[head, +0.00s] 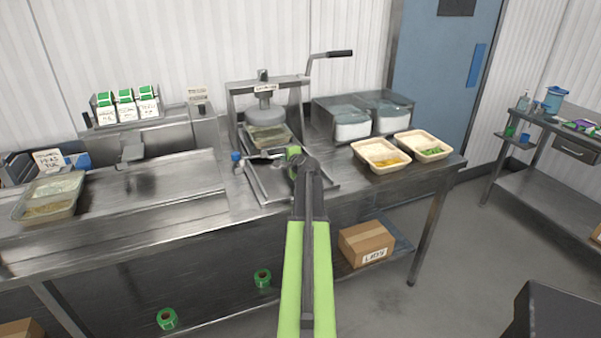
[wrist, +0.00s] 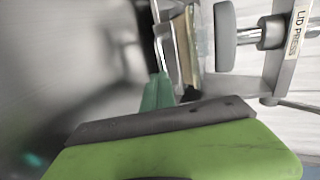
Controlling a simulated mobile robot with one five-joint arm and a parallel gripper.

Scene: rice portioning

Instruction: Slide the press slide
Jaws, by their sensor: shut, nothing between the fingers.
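The lid press (head: 268,90) stands at the back middle of the counter, its lever up at the right. Its metal press slide (head: 262,190) reaches out from under the press toward the counter's front. A clear lidded tray (head: 268,138) sits at the slide's inner end, below the round press head (head: 264,117). My gripper (head: 280,153) is shut and empty, over the slide and in front of the tray. In the wrist view my green fingertips (wrist: 158,90) are close to the slide's metal edge (wrist: 165,45); I cannot tell whether they touch. The press head (wrist: 225,38) shows beside them.
A blue-capped bottle (head: 236,158) stands just left of the slide. Two open trays of food (head: 380,168) and clear bins (head: 350,125) are to the right. Another filled tray (head: 50,208) is at the far left. The counter between it and the press has free room.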

